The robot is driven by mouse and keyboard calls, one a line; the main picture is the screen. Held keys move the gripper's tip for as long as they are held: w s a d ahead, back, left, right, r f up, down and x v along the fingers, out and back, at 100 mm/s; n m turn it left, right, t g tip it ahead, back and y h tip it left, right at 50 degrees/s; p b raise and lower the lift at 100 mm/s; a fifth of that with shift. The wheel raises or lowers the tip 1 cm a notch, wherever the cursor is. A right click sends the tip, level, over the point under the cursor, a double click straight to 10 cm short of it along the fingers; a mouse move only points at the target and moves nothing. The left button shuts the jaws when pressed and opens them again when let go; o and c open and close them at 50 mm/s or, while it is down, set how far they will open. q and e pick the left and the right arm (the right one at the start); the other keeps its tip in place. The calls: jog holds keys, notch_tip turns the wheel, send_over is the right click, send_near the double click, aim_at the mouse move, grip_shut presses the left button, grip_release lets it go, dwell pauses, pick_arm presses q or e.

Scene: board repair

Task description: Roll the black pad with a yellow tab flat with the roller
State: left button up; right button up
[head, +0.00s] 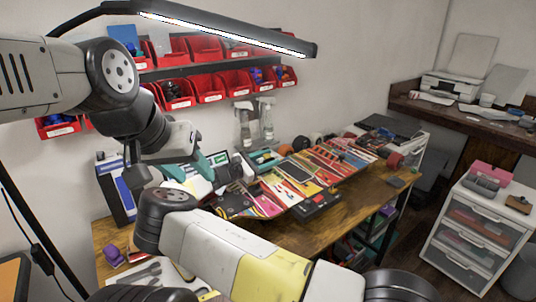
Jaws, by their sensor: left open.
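A long board (268,197) with bright printed art lies across the workbench, running from the centre toward the back right. A dark rectangular patch (294,171) shows on its upper face; I cannot tell if it is the black pad, and no yellow tab is clear. I cannot make out the roller for sure. My left gripper (137,172) is open, pointing down above the left end of the bench, apart from the board. My right forearm crosses the lower middle, its black wrist (163,212) near the bench's left end. The right fingers cannot be made out.
The wooden workbench (343,207) holds clutter around the board. Two spray bottles (266,119) stand behind it. Red bins (205,48) hang on the wall under a lamp bar (225,32). A white drawer unit (468,232) stands at the right, with floor between.

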jog(key=shift+r, duration=0.15)
jog(key=shift+v, duration=3.75)
